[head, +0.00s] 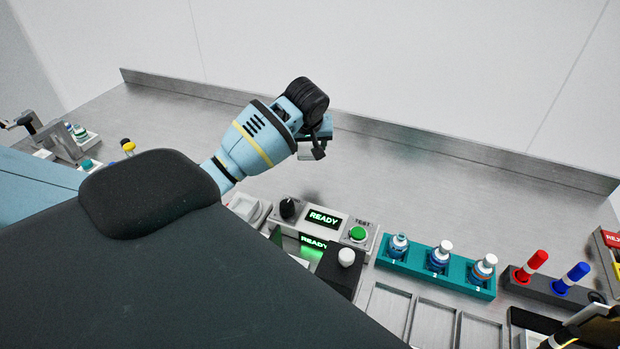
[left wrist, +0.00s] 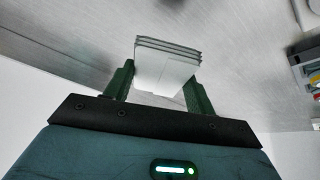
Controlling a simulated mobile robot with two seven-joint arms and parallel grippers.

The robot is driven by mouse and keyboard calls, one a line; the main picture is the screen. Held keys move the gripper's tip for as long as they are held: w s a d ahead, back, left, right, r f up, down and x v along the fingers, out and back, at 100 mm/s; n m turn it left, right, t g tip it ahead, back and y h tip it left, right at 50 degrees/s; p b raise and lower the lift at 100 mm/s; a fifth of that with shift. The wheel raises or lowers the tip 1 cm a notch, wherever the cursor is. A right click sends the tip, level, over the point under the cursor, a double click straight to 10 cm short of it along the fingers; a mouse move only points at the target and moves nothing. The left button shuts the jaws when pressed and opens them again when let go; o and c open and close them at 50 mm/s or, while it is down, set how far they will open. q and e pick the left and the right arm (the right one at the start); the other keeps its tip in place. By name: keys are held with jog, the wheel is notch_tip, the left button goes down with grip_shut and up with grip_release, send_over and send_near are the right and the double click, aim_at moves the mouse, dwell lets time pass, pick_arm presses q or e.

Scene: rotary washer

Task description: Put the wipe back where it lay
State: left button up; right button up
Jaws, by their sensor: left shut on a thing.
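My left gripper (head: 318,150) is raised above the back part of the steel worktop, behind the panel with the READY displays. In the left wrist view its two dark green fingers (left wrist: 160,88) are shut on the wipe (left wrist: 166,68), a white folded stack of layers. The wipe juts out beyond the fingertips, with steel surface behind it.
Below the gripper stand the control panel (head: 326,219) with a black knob and green TEST button, and a teal rack (head: 420,264) with three numbered bottles. The worktop's back strip (head: 400,180) is clear.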

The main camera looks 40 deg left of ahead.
aim_at(310, 178)
pick_arm(q)
jog(key=shift+f, duration=5)
jog(key=shift+f, duration=0.15)
jog(key=o, duration=1.3)
jog(key=v, duration=1.2)
